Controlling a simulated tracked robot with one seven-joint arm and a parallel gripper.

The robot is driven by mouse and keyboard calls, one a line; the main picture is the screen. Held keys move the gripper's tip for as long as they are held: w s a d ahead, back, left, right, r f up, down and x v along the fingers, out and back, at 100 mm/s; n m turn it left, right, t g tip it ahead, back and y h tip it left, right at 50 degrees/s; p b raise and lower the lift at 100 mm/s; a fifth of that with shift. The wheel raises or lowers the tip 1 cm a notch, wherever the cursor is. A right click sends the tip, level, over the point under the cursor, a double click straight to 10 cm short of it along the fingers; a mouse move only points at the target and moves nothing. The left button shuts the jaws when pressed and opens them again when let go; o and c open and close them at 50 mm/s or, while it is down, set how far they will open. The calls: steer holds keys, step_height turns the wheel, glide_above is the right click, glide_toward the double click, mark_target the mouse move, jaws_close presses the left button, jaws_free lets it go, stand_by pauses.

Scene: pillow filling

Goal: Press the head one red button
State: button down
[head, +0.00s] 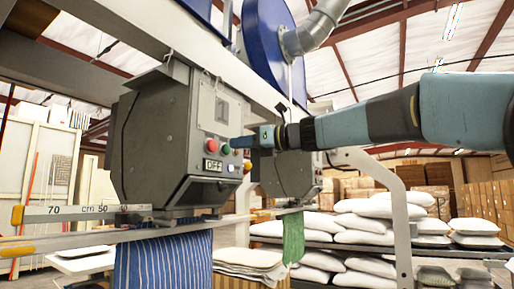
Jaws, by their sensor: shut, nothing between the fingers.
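The near filling head (155,135) is a grey box hanging under the machine beam, with a control panel on its right-hand face. The red button (212,145) is in plain view there, above a small "OFF" display (213,165). A green button (226,149) sits just right of the red one. My gripper (236,142) comes in from the right, shut and empty. In the picture its tip lies just right of the green button and a short way right of the red one. Whether it touches the panel cannot be told.
A second grey head (290,173) hangs behind my gripper. A measuring rail (80,212) runs below the near head, with striped blue fabric (165,262) hanging beneath. White pillows (370,222) are stacked on shelves at the right. A blue drum (268,45) and duct are above.

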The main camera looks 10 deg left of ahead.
mark_target(215, 146)
steer(key=shift+x, duration=2.5)
steer(key=shift+w+a, duration=0.2)
steer(key=shift+a, duration=0.35)
steer(key=shift+r, duration=0.1)
steer(key=shift+a, duration=0.3)
steer(key=shift+s+d, duration=0.1)
steer(key=shift+d, duration=0.4)
steer(key=v, duration=1.3)
steer(key=shift+d+r, duration=0.15)
steer(key=shift+d, duration=0.3)
